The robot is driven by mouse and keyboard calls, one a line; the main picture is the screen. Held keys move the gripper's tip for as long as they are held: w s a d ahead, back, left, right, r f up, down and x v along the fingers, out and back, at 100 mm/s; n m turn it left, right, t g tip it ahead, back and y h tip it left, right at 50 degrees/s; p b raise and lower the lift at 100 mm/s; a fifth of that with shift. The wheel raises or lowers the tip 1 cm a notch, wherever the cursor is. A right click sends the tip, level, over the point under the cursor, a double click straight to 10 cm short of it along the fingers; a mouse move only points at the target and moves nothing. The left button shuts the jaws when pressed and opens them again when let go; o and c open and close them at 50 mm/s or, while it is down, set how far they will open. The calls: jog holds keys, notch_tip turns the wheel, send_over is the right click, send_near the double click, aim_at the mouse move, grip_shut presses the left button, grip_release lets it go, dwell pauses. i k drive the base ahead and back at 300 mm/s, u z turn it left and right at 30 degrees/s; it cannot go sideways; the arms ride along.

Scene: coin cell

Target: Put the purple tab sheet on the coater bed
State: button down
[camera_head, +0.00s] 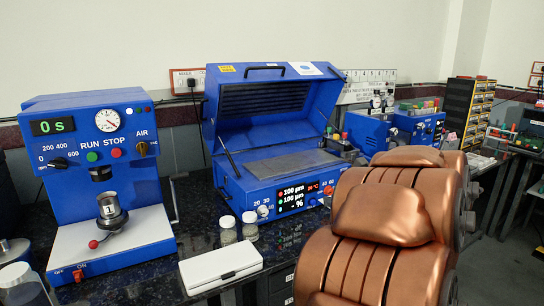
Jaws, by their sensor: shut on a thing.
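The coater is a blue machine with its lid raised, in the middle of the head view. Its coater bed (285,166) is a flat grey plate under the open lid, and the part of it that shows looks bare. A small dark grey part stands at the bed's right end; I cannot tell what it is. I do not see the purple tab sheet. My copper-coloured arm fills the lower right and hides what lies behind it. My gripper does not show.
A blue press (95,150) with a white base stands at the left. A white case (220,268) lies at the bench's front edge, with two small jars (228,230) behind it. Blue instruments (415,130) and a yellow drawer rack (468,110) stand at the back right.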

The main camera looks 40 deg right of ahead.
aim_at(288, 162)
jog(key=i, duration=1.05)
